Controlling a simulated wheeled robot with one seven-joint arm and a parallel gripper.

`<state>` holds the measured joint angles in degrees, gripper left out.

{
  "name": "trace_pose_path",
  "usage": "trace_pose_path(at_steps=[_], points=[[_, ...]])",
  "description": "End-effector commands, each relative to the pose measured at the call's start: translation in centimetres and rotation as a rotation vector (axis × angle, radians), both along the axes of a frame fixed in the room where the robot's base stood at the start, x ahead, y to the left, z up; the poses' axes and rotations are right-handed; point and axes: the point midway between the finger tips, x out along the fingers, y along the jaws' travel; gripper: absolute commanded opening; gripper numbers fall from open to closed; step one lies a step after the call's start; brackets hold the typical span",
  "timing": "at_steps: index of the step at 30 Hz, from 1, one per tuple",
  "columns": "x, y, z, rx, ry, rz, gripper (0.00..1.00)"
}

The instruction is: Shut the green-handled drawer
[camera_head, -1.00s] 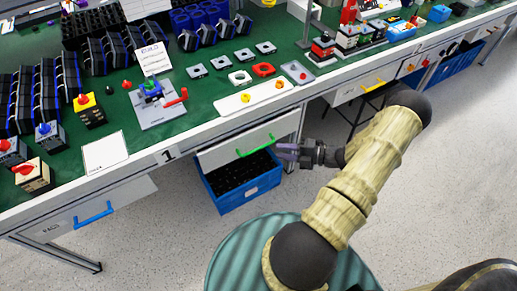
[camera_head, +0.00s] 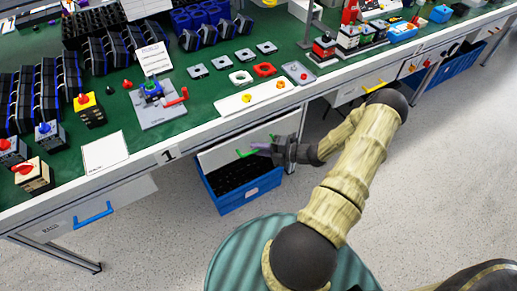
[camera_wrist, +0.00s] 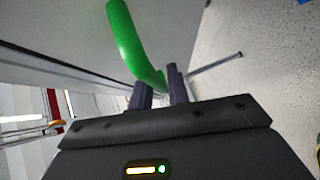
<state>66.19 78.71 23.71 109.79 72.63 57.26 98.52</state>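The green handle (camera_head: 245,153) is on a pale drawer front (camera_head: 215,156) under the table, right of the number 1 label. How far the drawer stands out is hard to tell. In the wrist view, the green handle (camera_wrist: 125,40) runs down to the fingertips. My two purple fingers (camera_wrist: 159,90) are apart with a narrow gap, and the handle's lower end shows behind that gap. Whether they touch the handle is unclear.
A blue crate (camera_head: 237,202) with dark contents stands on the floor just below the drawer. A blue-handled drawer (camera_head: 93,215) is at the left and a yellow handle (camera_head: 374,86) at the right. The green tabletop above is crowded with switches. Floor in front is clear.

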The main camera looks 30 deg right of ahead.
Motion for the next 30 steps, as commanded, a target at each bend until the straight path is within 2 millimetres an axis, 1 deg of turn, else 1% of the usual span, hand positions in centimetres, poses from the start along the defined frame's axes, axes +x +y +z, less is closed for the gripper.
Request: trace_pose_path(at_steps=[1,2,3,10,15,17,24,25,28,30], points=[[0.0,0.0,0.0,0.000,0.000,0.000,0.07],[0.0,0.0,0.0,0.000,0.000,0.000,0.01],[0.0,0.0,0.0,0.000,0.000,0.000,0.00],[0.3,0.0,0.0,0.000,0.000,0.001,0.00],[2.0,0.1,0.1,-0.002,-0.001,0.001,0.00],[2.4,0.0,0.1,-0.001,0.000,0.000,0.00],[2.6,0.1,0.0,0.000,-0.001,-0.002,0.00],[2.6,0.1,0.1,0.000,-0.001,-0.002,0.13],[2.6,0.1,0.1,-0.001,-0.002,-0.001,0.32],[2.6,0.1,0.1,0.001,-0.004,0.000,0.32]])
